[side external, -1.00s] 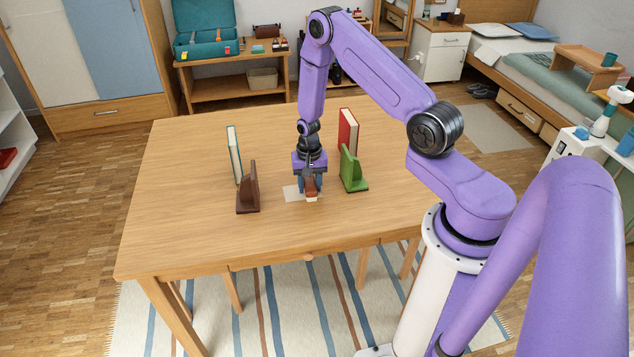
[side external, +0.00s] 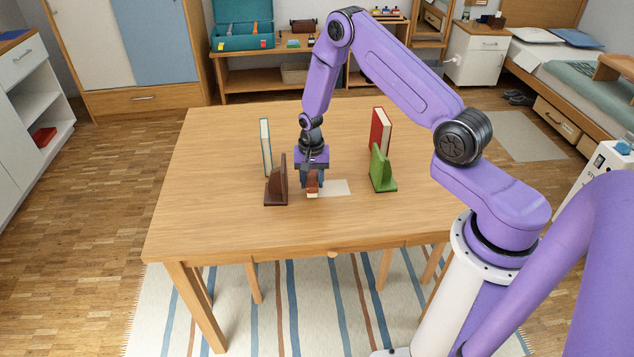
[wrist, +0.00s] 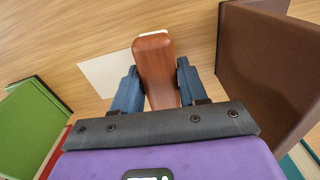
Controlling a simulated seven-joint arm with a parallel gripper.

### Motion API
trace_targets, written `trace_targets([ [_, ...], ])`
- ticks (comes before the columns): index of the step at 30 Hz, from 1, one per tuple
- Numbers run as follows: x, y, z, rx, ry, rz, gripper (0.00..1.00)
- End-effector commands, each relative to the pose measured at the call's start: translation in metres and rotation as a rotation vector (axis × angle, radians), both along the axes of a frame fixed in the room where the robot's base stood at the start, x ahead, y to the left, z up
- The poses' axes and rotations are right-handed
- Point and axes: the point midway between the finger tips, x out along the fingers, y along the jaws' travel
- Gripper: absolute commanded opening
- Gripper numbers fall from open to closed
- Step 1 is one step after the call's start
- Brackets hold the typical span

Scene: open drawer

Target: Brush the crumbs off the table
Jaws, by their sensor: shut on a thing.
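My gripper (side external: 312,180) is low over the wooden table (side external: 220,215), just right of the brown bookend. It is shut on a brush with a reddish-brown handle (side external: 312,186). A small pale edge shows at the brush's low end, close to the tabletop; I cannot tell whether it touches. In the wrist view the brush (wrist: 155,65) sits between my two blue fingers (wrist: 157,80). A flat pale rectangle (side external: 335,187) lies on the table to the right of the brush. I cannot make out any crumbs.
The brown bookend (side external: 276,188) stands close left of my gripper, with a teal-edged book (side external: 265,150) behind it. A green bookend (side external: 381,172) and a red book (side external: 380,130) stand on the right. The table's front and left are clear.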

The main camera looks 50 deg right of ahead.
Motion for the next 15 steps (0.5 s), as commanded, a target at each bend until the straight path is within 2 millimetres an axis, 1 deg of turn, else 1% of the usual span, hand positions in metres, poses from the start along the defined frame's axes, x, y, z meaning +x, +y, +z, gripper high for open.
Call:
trace_targets([
  [1, 0.002, 0.0, 0.014, -0.001, -0.009, 0.0, 0.14],
  [5, 0.001, 0.0, 0.023, 0.0, -0.004, 0.0, 0.14],
  [15, 0.001, 0.0, 0.053, 0.0, -0.006, 0.001, 0.14],
])
